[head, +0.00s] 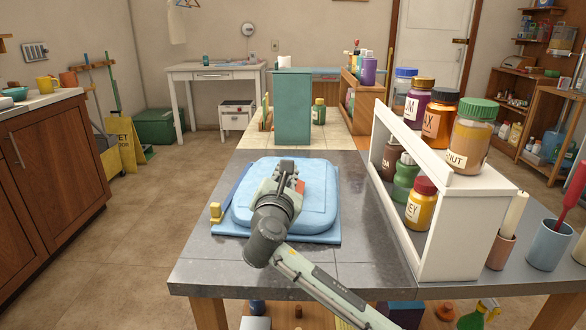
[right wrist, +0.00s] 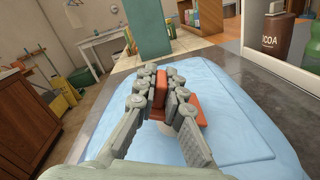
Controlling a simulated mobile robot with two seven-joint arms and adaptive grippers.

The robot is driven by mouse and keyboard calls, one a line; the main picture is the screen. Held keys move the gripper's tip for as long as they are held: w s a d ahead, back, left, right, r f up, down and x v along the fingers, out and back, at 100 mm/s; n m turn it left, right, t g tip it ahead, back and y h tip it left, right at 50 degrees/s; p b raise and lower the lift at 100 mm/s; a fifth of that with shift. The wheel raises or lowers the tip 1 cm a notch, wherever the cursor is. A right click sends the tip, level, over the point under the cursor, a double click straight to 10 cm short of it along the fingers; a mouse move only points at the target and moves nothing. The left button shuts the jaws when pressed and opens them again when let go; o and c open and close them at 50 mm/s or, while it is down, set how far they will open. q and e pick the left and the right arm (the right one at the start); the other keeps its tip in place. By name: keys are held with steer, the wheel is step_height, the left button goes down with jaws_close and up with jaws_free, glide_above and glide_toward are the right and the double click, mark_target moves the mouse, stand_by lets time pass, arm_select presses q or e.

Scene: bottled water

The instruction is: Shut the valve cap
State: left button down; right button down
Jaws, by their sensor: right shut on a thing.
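A soft, pale-blue bag-like body (head: 250,205) lies flat on the grey counter, and it also fills the lower right wrist view (right wrist: 235,130). On it is an orange-red valve cap (head: 300,187), with an upright part (right wrist: 159,92) and a flatter part beside it. A pale round base shows partly beneath the cap in the right wrist view. My right gripper (head: 288,168) is over the bag, its fingers (right wrist: 160,84) shut on the cap's upright part. The fingers hide part of the cap, and I cannot tell whether it is fully seated. My left gripper is out of view.
A white shelf unit (head: 462,230) with several jars stands on the counter's right. A small yellow piece (head: 215,212) is at the bag's left edge. A teal box (head: 292,108) stands beyond the counter's far side. Bare grey counter (head: 370,255) lies between bag and shelf.

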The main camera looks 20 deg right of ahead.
steer(key=n, duration=0.1)
steer(key=a+f+n, duration=0.1)
steer(key=n, duration=0.1)
steer(key=shift+w+f, duration=0.15)
steer(key=shift+w, duration=0.05)
steer(key=shift+w+a+f+n, duration=0.15)
steer(key=shift+f+n, duration=0.1)
steer(key=shift+n, duration=0.35)
steer(key=shift+s+a+f+n, duration=0.1)
steer(key=shift+f+n, duration=0.15)
steer(key=shift+n, duration=0.35)
steer(key=c, duration=1.6)
jaws_free()
steer(key=v, duration=1.2)
steer(key=shift+f, duration=0.15)
